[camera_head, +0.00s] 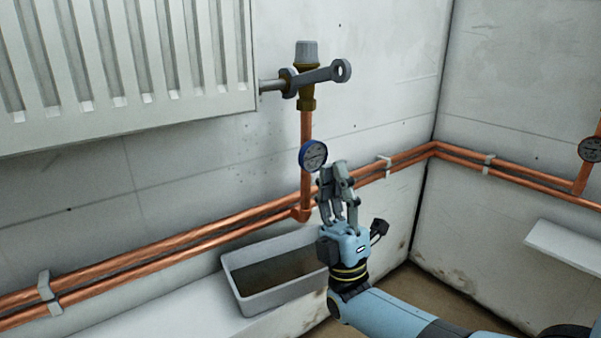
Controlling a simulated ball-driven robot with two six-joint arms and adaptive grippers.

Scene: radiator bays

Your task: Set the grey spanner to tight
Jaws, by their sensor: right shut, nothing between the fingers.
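The grey spanner (324,75) sits with its jaw on the brass valve fitting beside the radiator. Its handle points right and slightly up, ending in a ring. The valve (306,56) has a grey cap and stands on a vertical copper pipe. My right gripper (337,170) is below the spanner, pointing up, with its fingers shut and empty. It is apart from the spanner and appears close to the blue-rimmed gauge on the pipe. My left gripper is not in view.
The white radiator (120,60) fills the upper left. A blue-rimmed gauge (313,155) is on the vertical pipe. Copper pipes (150,262) run along the wall. A grey tub (275,272) stands below on a white ledge. A second gauge (591,149) is at far right.

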